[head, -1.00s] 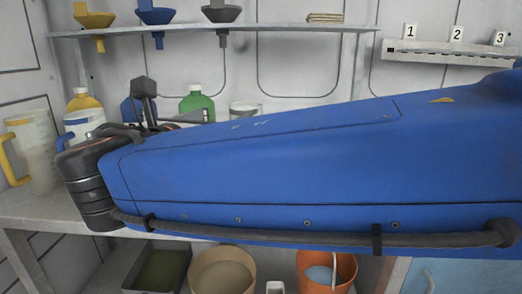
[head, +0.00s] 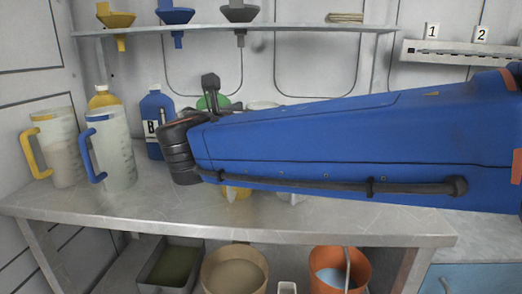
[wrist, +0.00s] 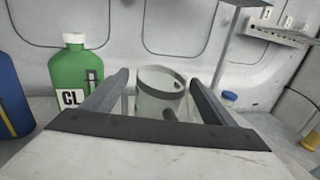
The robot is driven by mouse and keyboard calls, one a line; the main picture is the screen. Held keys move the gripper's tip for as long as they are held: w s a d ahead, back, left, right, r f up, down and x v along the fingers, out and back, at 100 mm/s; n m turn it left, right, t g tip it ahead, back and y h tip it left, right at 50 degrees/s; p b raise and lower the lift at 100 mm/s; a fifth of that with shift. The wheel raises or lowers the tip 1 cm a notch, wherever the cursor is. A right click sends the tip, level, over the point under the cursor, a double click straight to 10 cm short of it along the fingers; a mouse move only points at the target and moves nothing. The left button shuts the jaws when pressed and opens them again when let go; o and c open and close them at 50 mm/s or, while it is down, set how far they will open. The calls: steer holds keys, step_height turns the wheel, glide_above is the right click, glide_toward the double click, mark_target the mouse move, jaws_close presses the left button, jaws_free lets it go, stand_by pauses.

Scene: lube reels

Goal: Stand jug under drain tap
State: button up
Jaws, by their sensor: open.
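A jug with a yellow handle (head: 66,150) and a jug with a blue handle (head: 118,160) stand upright on the bench at the left in the head view. In the wrist view a clear vessel with a dark band (wrist: 160,94), perhaps another jug, stands upright ahead. My gripper (wrist: 158,80) is open, its two fingers on either side of this vessel in the picture. I cannot tell how far it reaches around it. In the head view my arm hides most of the gripper, and only a pale rim (head: 263,105) shows behind the arm. I see no drain tap clearly.
A green bottle (wrist: 75,85) marked CL stands left of the clear vessel. A blue bottle (head: 155,112) and a yellow one stand at the back. Funnels hang on the shelf (head: 290,28). Tubs and an orange bucket (head: 340,268) sit below the bench (head: 330,222).

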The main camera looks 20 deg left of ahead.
steer(key=shift+w, duration=0.1)
steer(key=c, duration=1.8)
steer(key=shift+r, duration=0.1)
